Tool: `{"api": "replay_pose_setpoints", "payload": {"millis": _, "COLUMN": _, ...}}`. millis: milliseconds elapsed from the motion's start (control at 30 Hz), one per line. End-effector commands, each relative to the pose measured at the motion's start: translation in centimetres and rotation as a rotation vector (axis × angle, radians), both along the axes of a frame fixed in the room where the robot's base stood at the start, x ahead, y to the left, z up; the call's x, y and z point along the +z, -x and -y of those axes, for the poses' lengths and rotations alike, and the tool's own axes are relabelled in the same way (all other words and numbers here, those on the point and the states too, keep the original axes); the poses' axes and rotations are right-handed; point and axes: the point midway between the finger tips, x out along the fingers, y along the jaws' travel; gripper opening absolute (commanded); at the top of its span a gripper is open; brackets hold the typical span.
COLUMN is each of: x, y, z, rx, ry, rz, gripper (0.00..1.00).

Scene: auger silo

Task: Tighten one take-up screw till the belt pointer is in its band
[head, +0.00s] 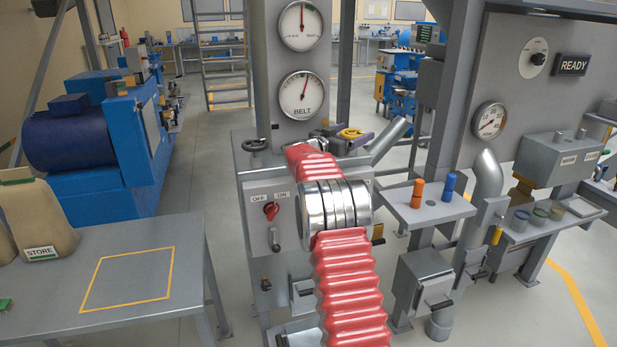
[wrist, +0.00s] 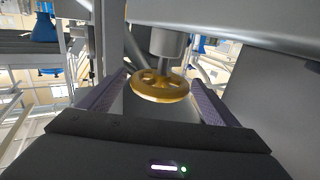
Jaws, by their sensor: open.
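The yellow handwheel (wrist: 160,86) of a take-up screw hangs on a grey shaft in the wrist view. It also shows in the head view (head: 352,133), partly hidden by my gripper. My gripper (wrist: 157,92) is open, with one finger on each side of the wheel. I see a gap beside each finger and no clear contact. In the head view, my gripper (head: 343,146) is at the upper right of the machine. A dark handwheel (head: 254,145) sits on the left of the machine.
Above the BELT gauge is another round gauge (head: 301,25), its needle near upright. A red OFF/ON switch (head: 271,211) is on the machine front. A shelf with orange (head: 417,193) and blue (head: 448,188) pegs stands right. A table (head: 181,232) stands left.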

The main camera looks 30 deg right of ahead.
Motion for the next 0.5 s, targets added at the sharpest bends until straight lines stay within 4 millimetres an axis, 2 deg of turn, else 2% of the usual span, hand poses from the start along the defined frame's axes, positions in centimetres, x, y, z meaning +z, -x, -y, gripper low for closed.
{"api": "replay_pose_setpoints", "payload": {"millis": 500, "x": 0.03, "y": 0.14, "z": 0.09, "rx": 0.229, "ry": 0.000, "rz": 0.000, "gripper": 0.84}}
